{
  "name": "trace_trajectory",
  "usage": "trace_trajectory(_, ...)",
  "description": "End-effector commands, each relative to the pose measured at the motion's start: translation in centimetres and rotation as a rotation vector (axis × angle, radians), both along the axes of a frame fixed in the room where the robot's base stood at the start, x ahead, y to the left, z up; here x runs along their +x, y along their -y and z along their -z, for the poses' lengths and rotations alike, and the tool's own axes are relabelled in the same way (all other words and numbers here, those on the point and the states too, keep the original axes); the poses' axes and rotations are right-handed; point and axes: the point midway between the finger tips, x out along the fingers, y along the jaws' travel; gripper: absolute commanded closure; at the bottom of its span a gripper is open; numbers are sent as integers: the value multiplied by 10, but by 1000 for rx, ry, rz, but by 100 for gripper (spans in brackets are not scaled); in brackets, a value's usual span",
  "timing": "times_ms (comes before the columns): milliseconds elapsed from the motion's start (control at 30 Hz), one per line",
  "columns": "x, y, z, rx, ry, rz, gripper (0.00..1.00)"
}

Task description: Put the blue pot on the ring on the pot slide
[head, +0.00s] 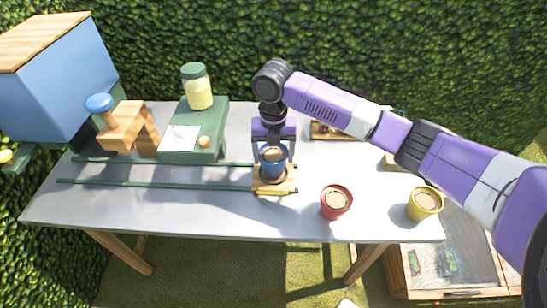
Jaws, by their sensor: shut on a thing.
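The blue pot (273,159), filled with brown soil, is upright between the fingers of my gripper (273,155). My gripper points down from above and is shut on the pot. The pot slide (273,186) is a wooden carriage at the right end of two green rails. The pot is right over or on the slide, and its lower part overlaps the carriage in the picture. The ring is mostly hidden by the pot and fingers, so I cannot tell whether the pot touches it.
A red pot (336,202) and a yellow pot (425,203) stand to the right on the grey table (225,215). A green stand (195,145) with a jar (197,86), a wooden block with a blue knob (100,103) and a blue box (60,80) are at left.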

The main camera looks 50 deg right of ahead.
Motion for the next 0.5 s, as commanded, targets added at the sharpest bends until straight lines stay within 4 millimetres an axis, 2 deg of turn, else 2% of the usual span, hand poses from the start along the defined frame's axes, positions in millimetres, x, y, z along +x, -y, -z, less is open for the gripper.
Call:
trace_trajectory(133, 0, 0, 16, 1, -1, -1, 76)
trace_trajectory(500, 0, 0, 21, 1, 1, -1, 76)
